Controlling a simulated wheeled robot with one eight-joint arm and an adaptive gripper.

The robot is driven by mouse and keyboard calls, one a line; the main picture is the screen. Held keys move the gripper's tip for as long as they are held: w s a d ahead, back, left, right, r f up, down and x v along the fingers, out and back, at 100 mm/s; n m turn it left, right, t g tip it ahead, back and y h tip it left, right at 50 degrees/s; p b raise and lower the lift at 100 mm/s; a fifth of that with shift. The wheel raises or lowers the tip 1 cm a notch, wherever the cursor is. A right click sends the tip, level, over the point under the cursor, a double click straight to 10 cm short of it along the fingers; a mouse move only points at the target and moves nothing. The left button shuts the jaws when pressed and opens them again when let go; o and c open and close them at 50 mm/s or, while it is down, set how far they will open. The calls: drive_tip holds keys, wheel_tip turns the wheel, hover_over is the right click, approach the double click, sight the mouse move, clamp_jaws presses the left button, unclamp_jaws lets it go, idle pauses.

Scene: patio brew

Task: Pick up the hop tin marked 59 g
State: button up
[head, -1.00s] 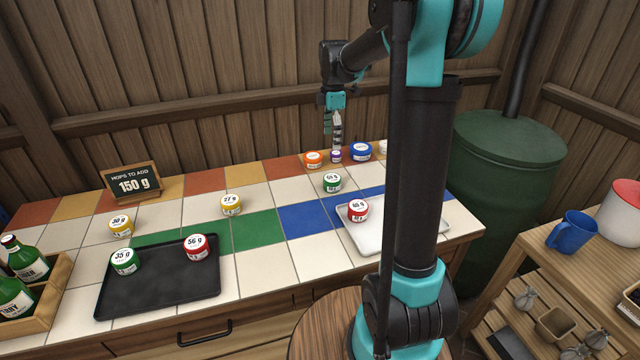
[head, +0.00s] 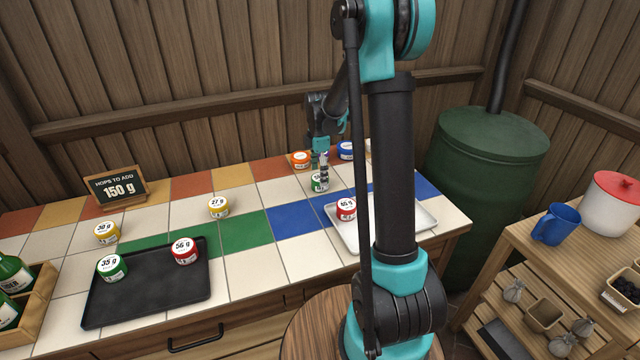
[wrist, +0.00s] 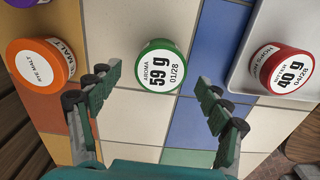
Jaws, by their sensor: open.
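The hop tin marked 59 g (wrist: 158,66) is a round green tin with a white lid label reading "AROMA 59 g 01/28". It stands upright between the fingertips of my gripper (wrist: 158,84) in the wrist view. The fingers are open, one on each side, with gaps visible. In the head view the green tin (head: 319,186) stands on the tiled counter, partly covered by my gripper (head: 321,163), which is just above and behind it. Contact cannot be seen.
An orange malt tin (wrist: 42,75) stands left of my fingers. A red 40 g tin (wrist: 284,74) sits on the white tray (head: 415,216) to the right. A black tray (head: 150,290) holds a green 35 g tin (head: 111,268) and a red 56 g tin (head: 185,252).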

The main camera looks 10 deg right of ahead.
drive_tip(key=shift+f, duration=1.5)
drive_tip(key=c, duration=1.3)
drive_tip(key=shift+o, duration=0.2)
drive_tip(key=shift+r, duration=0.15)
